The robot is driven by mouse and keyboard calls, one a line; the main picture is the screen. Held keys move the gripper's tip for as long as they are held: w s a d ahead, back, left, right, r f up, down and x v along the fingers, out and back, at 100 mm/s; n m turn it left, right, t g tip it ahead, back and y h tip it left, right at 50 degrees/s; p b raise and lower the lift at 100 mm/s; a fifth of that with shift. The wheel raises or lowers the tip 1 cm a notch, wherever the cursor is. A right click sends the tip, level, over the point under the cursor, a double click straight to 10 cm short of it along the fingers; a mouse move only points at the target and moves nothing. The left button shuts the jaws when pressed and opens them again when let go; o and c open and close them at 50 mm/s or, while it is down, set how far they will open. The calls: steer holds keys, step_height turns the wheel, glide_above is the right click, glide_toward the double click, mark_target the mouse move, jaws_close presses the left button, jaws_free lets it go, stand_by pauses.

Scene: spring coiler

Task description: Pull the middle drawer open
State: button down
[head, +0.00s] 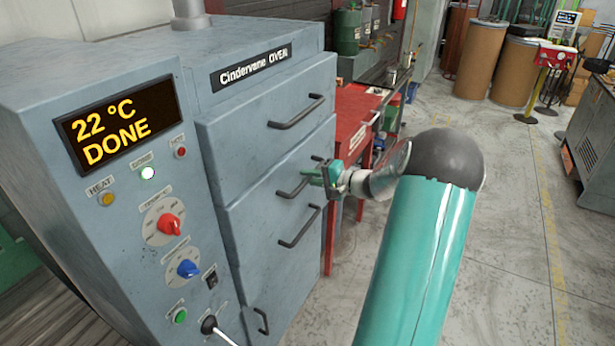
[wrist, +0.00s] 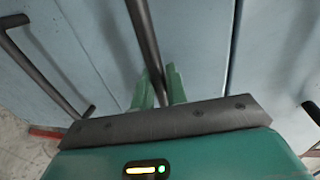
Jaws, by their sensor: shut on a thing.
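The grey-blue oven (head: 232,98) stands at left with dark bar handles on its front. The middle drawer's handle (head: 287,190) lies between an upper and a lower handle. My gripper (head: 318,174) is at this middle handle, reaching in from the right. In the wrist view, the handle (wrist: 146,38) runs down between the two green fingers (wrist: 158,86), which are shut on it. The middle drawer front (wrist: 195,45) shows around the handle and looks about flush with its neighbours; any small gap is hard to tell.
The upper handle (head: 296,112) and lower handle (head: 300,227) are close to my gripper. A control panel (head: 150,200) reads "22 °C DONE". A red bench (head: 355,118) stands just behind the oven's right side. The floor (head: 508,220) at right is clear.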

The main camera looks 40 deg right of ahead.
steer(key=f+v, duration=0.3)
steer(key=v, duration=1.2)
steer(key=s+f+v, duration=0.1)
steer(key=f+v, duration=0.2)
steer(key=v, duration=1.2)
steer(key=shift+s+f, duration=0.15)
steer(key=shift+s, duration=0.3)
steer(key=shift+d, duration=0.1)
steer(key=c, duration=1.5)
jaws_free()
steer(key=v, duration=1.3)
steer(key=shift+s, duration=0.4)
steer(key=shift+d, duration=0.1)
